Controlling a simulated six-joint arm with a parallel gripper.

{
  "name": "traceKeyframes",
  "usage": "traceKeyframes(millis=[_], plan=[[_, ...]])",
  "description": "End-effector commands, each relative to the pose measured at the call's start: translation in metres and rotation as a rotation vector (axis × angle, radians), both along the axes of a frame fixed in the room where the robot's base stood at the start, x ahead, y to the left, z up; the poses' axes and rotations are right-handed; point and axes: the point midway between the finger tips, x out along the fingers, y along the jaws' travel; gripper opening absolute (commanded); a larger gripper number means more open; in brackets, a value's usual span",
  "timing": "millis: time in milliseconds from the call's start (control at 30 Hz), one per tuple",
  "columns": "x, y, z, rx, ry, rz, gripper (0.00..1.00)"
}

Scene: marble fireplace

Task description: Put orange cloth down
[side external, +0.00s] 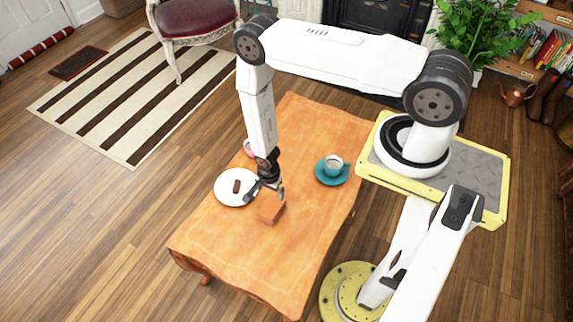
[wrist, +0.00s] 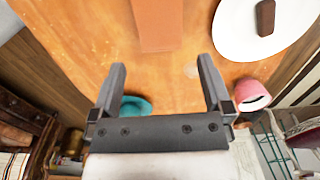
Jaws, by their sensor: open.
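The orange cloth (side external: 271,211) looks like a small folded block and sits on the wooden table, just below and beside my gripper in the side view. In the wrist view the orange cloth (wrist: 158,24) lies at the top middle, ahead of the fingertips and cut off by the frame edge. My gripper (side external: 266,190) is low over the table, pointing down. In the wrist view my gripper (wrist: 161,75) has its two fingers spread wide with nothing between them. Whether a finger touches the cloth cannot be told from the side view.
A white plate (side external: 227,194) with a brown bar (side external: 236,187) lies left of the cloth. A pink cup (side external: 249,148) stands behind the plate. A teal saucer (side external: 321,177) with a cup (side external: 333,165) stands to the right. The table's (side external: 240,256) front part is clear.

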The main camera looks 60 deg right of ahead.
Motion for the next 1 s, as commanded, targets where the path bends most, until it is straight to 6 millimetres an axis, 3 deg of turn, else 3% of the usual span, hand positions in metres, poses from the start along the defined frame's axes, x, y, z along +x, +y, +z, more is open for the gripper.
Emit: traceKeyframes(millis=[233,833,1000], plan=[[-0.001,0.000,0.010,0.000,0.001,0.000,1.00],[0.000,0.000,0.011,0.000,0.000,0.002,1.00],[0.007,0.000,0.022,0.000,-0.007,0.032,1.00]])
